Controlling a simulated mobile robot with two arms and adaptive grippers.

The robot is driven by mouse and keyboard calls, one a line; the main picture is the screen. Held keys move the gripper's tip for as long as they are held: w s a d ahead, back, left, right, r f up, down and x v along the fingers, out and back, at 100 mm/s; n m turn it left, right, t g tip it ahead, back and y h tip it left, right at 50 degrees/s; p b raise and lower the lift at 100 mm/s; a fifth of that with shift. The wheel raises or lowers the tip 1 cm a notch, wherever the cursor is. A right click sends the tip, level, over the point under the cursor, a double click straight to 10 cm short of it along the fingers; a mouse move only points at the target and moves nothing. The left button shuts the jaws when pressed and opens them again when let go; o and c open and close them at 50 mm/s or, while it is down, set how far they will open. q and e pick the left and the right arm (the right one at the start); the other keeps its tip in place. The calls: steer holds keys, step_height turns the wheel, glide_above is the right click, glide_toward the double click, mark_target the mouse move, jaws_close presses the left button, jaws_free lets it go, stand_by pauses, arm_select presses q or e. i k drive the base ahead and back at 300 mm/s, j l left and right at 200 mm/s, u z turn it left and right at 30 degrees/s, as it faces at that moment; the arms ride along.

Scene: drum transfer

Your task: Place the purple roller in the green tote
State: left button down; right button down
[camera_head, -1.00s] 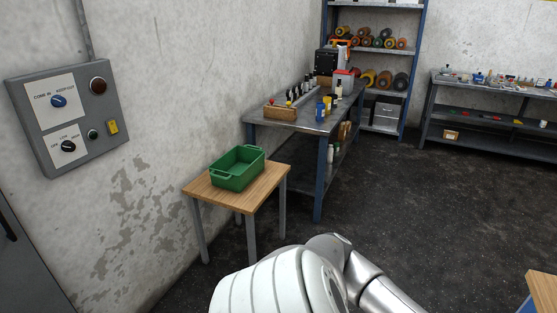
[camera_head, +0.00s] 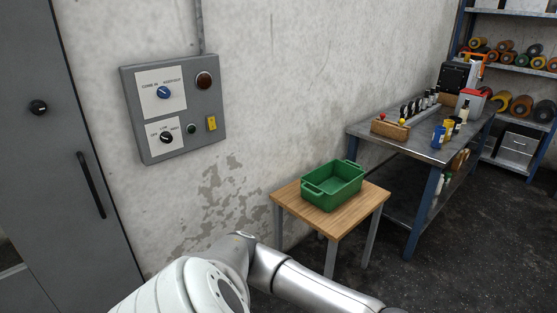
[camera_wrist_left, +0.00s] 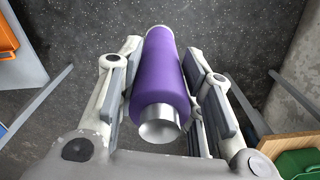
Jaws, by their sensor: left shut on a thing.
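The purple roller (camera_wrist_left: 158,78) with metal ends lies between the fingers of my left gripper (camera_wrist_left: 163,85) in the left wrist view. The gripper is shut on it, and the roller is held above the dark floor. The green tote (camera_head: 333,188) stands on a small wooden-topped table in the head view and looks empty. A corner of the tote also shows at the lower right of the left wrist view (camera_wrist_left: 299,163). The roller and both grippers are outside the head view; only an arm of mine shows at its bottom.
The small table (camera_head: 352,214) stands near the wall. A metal workbench (camera_head: 440,150) with bottles and tools is to its right. A control box (camera_head: 178,118) hangs on the wall, beside a grey cabinet (camera_head: 75,150). Dark floor (camera_head: 470,245) is open at the lower right.

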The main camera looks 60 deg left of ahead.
mark_target(332, 184)
steer(key=i+j+u, duration=0.4)
steer(key=i+u, duration=0.4)
steer(key=i+j+u, duration=0.1)
steer(key=i+u, duration=0.3)
steer(key=i+l, duration=0.1)
steer(key=i, duration=0.6)
steer(key=i+u, duration=0.1)
steer(key=i, duration=0.6)
